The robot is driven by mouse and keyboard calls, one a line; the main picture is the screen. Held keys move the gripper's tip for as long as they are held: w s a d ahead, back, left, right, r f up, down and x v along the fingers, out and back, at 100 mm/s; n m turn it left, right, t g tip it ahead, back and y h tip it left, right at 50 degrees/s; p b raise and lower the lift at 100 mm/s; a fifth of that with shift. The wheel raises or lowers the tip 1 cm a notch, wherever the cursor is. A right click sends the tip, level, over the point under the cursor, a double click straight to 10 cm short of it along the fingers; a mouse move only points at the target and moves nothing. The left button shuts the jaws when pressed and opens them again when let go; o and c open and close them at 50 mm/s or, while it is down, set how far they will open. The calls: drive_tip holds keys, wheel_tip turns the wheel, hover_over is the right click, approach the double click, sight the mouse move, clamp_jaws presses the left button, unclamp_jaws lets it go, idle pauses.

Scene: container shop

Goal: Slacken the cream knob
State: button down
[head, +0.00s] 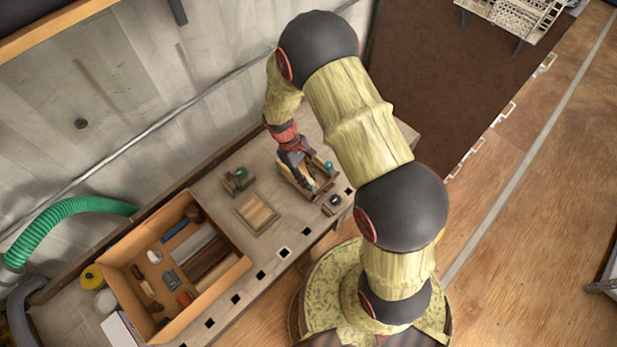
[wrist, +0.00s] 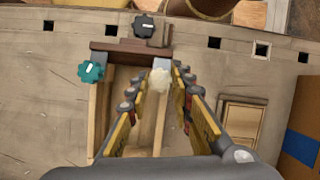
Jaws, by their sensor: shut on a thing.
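The cream knob (wrist: 160,79) is on a wooden fixture with a dark brown crossbar (wrist: 120,52). My gripper (wrist: 161,74) is shut on it, one finger on each side, in the wrist view. A teal knob (wrist: 91,71) with a white mark is on the left of the same fixture. A black knob (wrist: 143,26) with a white mark is beyond the crossbar. In the head view my gripper (head: 309,180) reaches down into the fixture, and the teal knob (head: 328,166) shows beside it.
The fixture stands on a workbench (head: 215,190) with square holes along its front edge. A flat wooden frame (head: 257,213) and a small block with a green knob (head: 240,173) are to its left. An orange-sided tray (head: 121,254) of parts stands farther left.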

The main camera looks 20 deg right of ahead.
drive_tip(key=shift+n+t+h, duration=0.3)
drive_tip(key=shift+n+t, duration=0.1)
drive_tip(key=shift+n, duration=0.8)
drive_tip(key=shift+a, duration=0.1)
drive_tip(key=c, duration=1.6)
unclamp_jaws()
drive_tip(key=shift+o, duration=0.2)
drive_tip(key=v, duration=1.2)
drive_tip(key=shift+a, duration=0.1)
